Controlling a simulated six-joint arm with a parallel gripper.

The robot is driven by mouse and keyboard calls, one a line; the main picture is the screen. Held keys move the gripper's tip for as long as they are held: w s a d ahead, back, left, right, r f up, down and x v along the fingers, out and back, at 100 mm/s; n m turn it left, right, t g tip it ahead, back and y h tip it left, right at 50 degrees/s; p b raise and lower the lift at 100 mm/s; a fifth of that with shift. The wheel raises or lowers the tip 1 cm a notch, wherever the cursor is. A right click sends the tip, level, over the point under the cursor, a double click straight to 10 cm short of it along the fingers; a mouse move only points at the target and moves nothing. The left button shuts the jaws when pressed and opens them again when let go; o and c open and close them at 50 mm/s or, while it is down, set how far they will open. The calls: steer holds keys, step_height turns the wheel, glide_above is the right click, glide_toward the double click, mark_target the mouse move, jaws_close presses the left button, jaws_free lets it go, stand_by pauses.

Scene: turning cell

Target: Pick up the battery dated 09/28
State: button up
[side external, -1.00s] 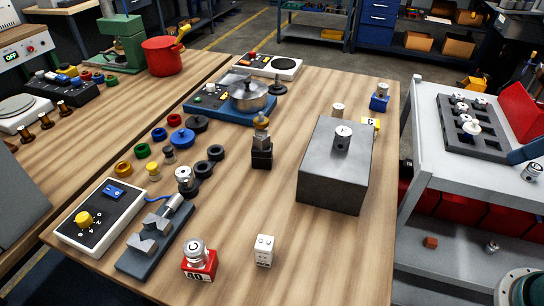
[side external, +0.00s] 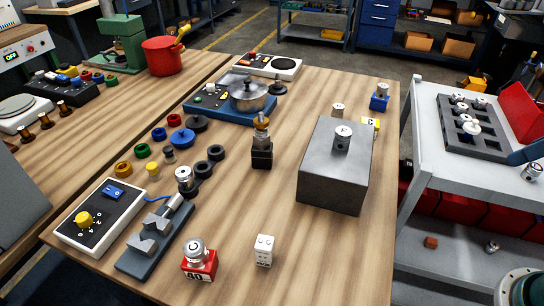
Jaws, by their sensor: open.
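A small white block-shaped battery (side external: 264,251) stands upright near the front middle of the wooden table. It has two round studs on top and small dark print low on its front face, too small to read for sure. No other thing in view clearly looks like a dated battery. My gripper is not in view. Nothing touches the white battery.
A red block marked 40 with a metal cylinder (side external: 197,262) stands left of the battery. A grey vise-like fixture (side external: 150,245) lies farther left. A large grey metal block (side external: 330,185) stands behind right. The wood right of the battery is clear.

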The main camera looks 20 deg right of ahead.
stand_by(0.4)
steer(key=w+a+r+n+g+y, duration=0.2)
steer(key=w+a+r+n, duration=0.1)
steer(key=w+a+n, duration=0.45)
steer(key=n+g, duration=0.7)
steer(key=n, duration=1.4)
glide_above(265, 242)
steer(key=w+d, duration=0.3)
steer(key=w, duration=0.1)
step_height(265, 242, down, 12)
steer(key=shift+s+a+f+y, duration=0.2)
steer(key=shift+s+a+y, duration=0.05)
steer(key=shift+y, duration=0.05)
steer(key=shift+x, duration=4.3)
steer(key=shift+s+f, duration=0.1)
